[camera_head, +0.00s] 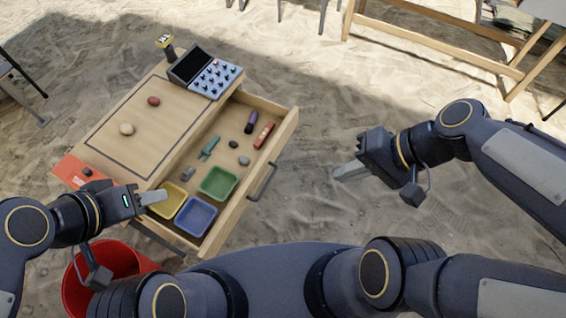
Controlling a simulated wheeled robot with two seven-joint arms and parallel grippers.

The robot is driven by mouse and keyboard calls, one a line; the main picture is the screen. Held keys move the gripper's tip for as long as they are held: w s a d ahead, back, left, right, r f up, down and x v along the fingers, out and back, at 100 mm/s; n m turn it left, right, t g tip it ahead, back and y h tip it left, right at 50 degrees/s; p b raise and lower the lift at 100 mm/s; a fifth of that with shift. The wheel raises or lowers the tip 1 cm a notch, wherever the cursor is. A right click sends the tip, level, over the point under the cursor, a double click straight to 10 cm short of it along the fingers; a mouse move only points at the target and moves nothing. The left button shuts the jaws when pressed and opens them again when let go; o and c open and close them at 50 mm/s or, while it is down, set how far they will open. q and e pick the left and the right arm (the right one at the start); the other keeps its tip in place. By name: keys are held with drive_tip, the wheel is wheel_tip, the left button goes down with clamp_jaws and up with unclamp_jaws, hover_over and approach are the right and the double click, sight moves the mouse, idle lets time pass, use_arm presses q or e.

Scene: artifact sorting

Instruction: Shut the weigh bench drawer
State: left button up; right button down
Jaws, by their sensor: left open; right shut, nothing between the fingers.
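The weigh bench (110,135) is a wooden table at the left of the head view. Its drawer (285,135) is pulled out toward the right, with a dark bar handle (262,183) on its front. The drawer holds yellow, green and blue trays, some stones and several small tools. My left gripper (160,196) is open at the bench's near edge, over the yellow tray (172,204). My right gripper (340,173) is shut and empty, to the right of the drawer front and apart from the handle.
A red bucket (118,258) stands on the sand below the bench. On the bench top are an open case (212,76), a dark device (165,46), two stones and a red-orange card (84,173). Open sand lies right of the drawer. A wooden frame (440,45) stands at the back right.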

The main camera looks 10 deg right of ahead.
drive_tip(key=w+a+f+m+g+y+b, duration=0.1)
drive_tip(key=w+f+m+y+b, duration=0.1)
drive_tip(key=f+b, duration=0.15)
drive_tip(key=w+a+f+m+y+b, duration=0.1)
drive_tip(key=w+f+m+y+b, duration=0.15)
drive_tip(key=f, duration=0.25)
drive_tip(key=m+t+y+b, duration=0.2)
drive_tip(key=m+t+b, duration=0.8)
drive_tip(key=m+b, duration=0.5)
approach(272, 150)
use_arm(q)
wheel_tip(272, 150, down, 24)
drive_tip(key=b, duration=0.1)
use_arm(e)
drive_tip(key=shift+m, duration=0.45)
drive_tip(key=x, duration=0.6)
drive_tip(key=shift+w+a, duration=0.25)
drive_tip(key=shift+w, duration=0.1)
use_arm(q)
drive_tip(key=shift+r, duration=0.1)
